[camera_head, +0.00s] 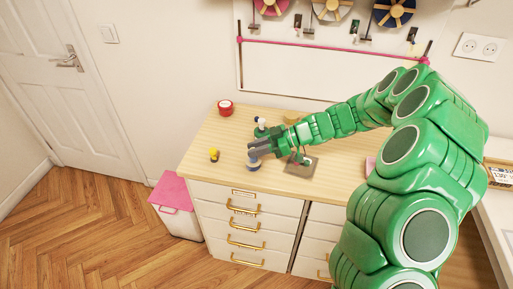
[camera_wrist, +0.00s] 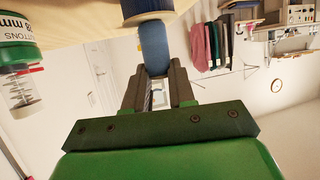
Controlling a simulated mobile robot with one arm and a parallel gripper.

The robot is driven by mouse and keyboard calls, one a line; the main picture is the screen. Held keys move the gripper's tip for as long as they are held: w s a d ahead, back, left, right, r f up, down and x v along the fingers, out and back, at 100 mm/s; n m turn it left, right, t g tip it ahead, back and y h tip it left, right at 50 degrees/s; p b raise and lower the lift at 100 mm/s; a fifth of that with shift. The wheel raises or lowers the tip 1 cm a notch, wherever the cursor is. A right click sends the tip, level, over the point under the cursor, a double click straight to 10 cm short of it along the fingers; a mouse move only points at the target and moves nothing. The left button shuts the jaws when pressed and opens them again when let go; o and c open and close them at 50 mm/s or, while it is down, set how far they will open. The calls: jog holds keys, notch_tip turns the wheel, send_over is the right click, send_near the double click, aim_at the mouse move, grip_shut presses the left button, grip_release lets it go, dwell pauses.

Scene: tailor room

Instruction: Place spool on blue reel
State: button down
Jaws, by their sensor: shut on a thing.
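My gripper (camera_head: 255,149) is above the front left of the wooden dresser top. It is shut on a light-blue spool (camera_wrist: 154,47), which shows between the fingertips in the wrist view. A darker blue reel with a tan rim (camera_wrist: 149,17) is just beyond the spool's far end. It also shows low under my gripper in the head view (camera_head: 253,167), on the tabletop. The spool and reel line up and look very close; I cannot tell if they touch. The jaws hide part of the spool.
A yellow item (camera_head: 213,155), a red round tin (camera_head: 226,108), a white-topped bottle (camera_head: 262,123) and a dark flat plate (camera_head: 301,165) are on the dresser top (camera_head: 205,133). A blue wheel (camera_head: 394,10) hangs on the wall. The tabletop's left side has free room.

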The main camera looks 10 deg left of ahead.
jog(key=c, duration=0.9)
grip_release()
jog(key=shift+c, duration=0.2)
jog(key=shift+r, duration=0.1)
jog(key=v, duration=1.2)
jog(key=shift+r, duration=0.1)
